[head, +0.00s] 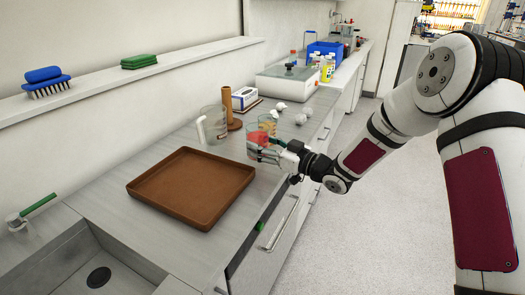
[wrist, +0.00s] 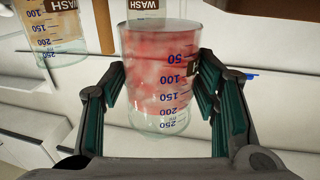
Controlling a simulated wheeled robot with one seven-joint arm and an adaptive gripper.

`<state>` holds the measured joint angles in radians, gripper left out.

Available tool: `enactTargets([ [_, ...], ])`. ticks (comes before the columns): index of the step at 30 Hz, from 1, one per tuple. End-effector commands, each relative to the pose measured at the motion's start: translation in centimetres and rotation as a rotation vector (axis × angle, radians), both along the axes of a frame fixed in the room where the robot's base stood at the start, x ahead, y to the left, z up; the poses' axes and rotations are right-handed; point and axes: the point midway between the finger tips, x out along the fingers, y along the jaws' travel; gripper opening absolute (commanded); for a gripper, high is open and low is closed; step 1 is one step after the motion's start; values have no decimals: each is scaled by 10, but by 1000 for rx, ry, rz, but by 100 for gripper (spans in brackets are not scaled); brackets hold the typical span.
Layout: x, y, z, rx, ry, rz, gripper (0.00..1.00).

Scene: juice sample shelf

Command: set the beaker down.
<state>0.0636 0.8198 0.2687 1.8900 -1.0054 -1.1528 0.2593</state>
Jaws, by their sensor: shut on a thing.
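A clear beaker with red-and-white contents (head: 257,139) is at the counter's front edge, right of the brown tray. In the wrist view the beaker (wrist: 160,75) sits between the green-padded fingers, with its printed scale upside down. My gripper (head: 268,152) is shut on this beaker; its fingers also show in the wrist view (wrist: 160,95). The fingers hide part of the beaker in the head view. I cannot tell whether its base touches the counter. A second beaker with yellowish contents (wrist: 55,30) stands close by; it also shows in the head view (head: 268,122).
The brown tray (head: 138,186) lies empty on the counter. Several white lumps (head: 281,106) lie beyond. A sink (head: 100,262) is at the near left.

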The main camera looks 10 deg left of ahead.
Motion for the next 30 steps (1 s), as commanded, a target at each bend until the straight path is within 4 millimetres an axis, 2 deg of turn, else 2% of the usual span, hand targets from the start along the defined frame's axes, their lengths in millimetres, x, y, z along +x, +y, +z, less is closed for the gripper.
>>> enactTargets([
  [3, 19, 4, -2, 1, -2, 1, 24],
  [12, 37, 7, -7, -1, 1, 1, 24],
  [18, 35, 7, -36, 0, 2, 1, 24],
  [30, 36, 6, -42, 0, 0, 0, 24],
])
